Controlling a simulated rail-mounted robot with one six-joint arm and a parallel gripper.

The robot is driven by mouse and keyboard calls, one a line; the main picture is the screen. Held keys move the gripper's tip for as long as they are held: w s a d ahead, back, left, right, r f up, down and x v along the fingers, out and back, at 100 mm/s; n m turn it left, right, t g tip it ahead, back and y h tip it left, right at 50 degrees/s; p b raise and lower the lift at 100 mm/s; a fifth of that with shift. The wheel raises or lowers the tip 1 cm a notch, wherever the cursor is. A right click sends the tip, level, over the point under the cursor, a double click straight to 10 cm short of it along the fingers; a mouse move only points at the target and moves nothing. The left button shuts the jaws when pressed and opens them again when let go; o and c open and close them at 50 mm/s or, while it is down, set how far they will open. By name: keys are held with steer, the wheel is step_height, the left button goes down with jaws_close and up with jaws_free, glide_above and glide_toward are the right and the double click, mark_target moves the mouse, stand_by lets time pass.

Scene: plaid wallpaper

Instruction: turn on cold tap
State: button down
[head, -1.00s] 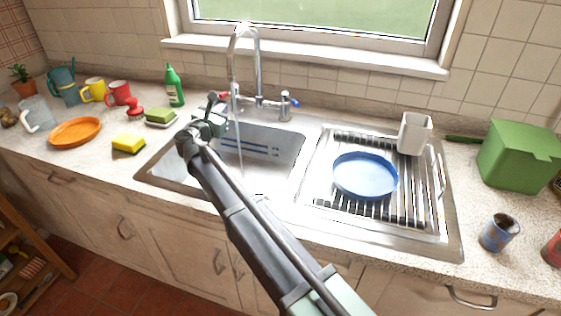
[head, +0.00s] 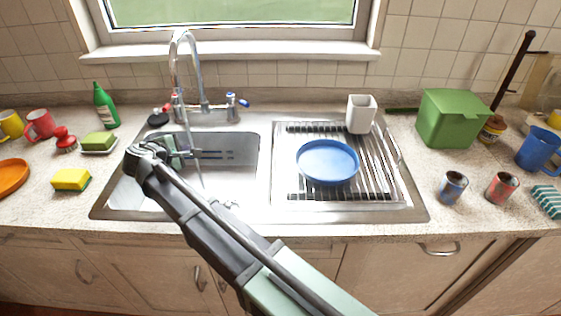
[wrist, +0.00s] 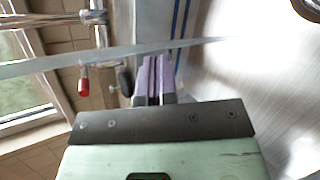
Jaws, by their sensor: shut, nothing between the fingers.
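The chrome mixer tap (head: 203,106) stands behind the sink, under the window. Its blue-marked cold handle (head: 243,102) is on the right and points right. Its red-marked handle (head: 174,97) is on the left; the red tip also shows in the wrist view (wrist: 83,82). A stream of water (head: 194,160) falls from the tall curved spout (head: 176,62) into the basin. My gripper (head: 174,150) is over the left part of the basin, in front of the tap and apart from the cold handle. In the wrist view its purple fingers (wrist: 157,64) are together and empty.
A green box (head: 449,118) stands right.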

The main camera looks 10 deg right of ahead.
steer(key=s+d+r+m+g+y+p, duration=0.1)
steer(key=s+d+r+m+g+p, duration=0.1)
steer(key=d, duration=0.6)
steer(key=s+d+r+m+g+y+p, duration=0.1)
steer(key=s+d+m+g+p, duration=0.3)
steer(key=s+d+m+p, duration=0.3)
steer(key=s+d+r+m+g+y+p, duration=0.1)
steer(key=s+d+m+g+p, duration=0.3)
steer(key=d, duration=0.7)
steer(key=shift+s+d+r+m, duration=0.15)
steer(key=shift+s+r+m, duration=0.35)
steer(key=shift+s+r, duration=0.45)
steer(key=shift+s+d+p, duration=0.3)
steer(key=shift+s, duration=0.05)
steer(key=shift+s+f, duration=0.1)
steer(key=s+d+m+g+y, duration=0.1)
steer(key=s+d+m, duration=0.3)
steer(key=d, duration=0.7)
steer(key=shift+s+d+y, duration=0.2)
steer(key=shift+s+y, duration=0.2)
steer(key=shift+s, duration=0.05)
